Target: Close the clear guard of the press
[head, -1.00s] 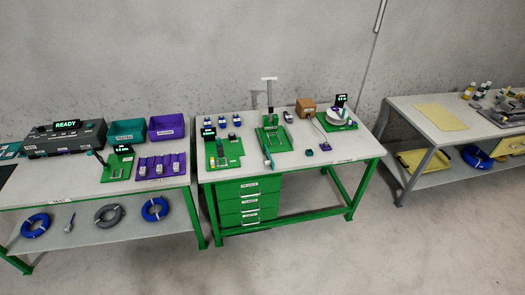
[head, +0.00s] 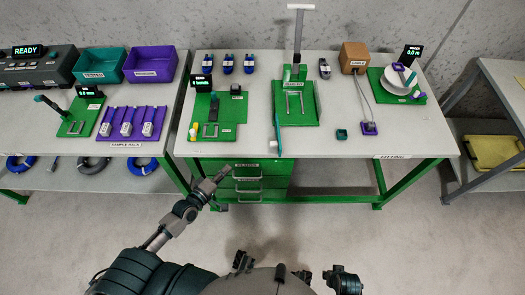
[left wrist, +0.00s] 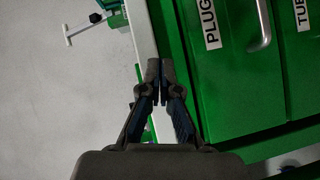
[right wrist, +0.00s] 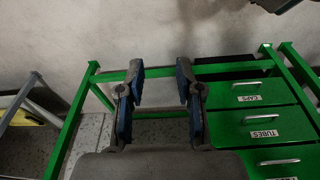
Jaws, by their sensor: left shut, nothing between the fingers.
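The press (head: 297,75) stands on a green base plate (head: 304,111) at the back middle of the centre table, its white T-handle upright. A pale U-shaped outline (head: 294,103) shows at its front. I cannot tell whether this is the clear guard or how far it is open. A teal bar (head: 278,135) reaches from the plate's left side towards the table's front edge. My left gripper (head: 221,174) is shut and empty in front of the table, apart from the press; it shows in the left wrist view (left wrist: 160,68). My right gripper (right wrist: 160,75) is open and empty.
Drawers (head: 262,180) stand under the table, close to my left gripper. The table front between the press and block is clear.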

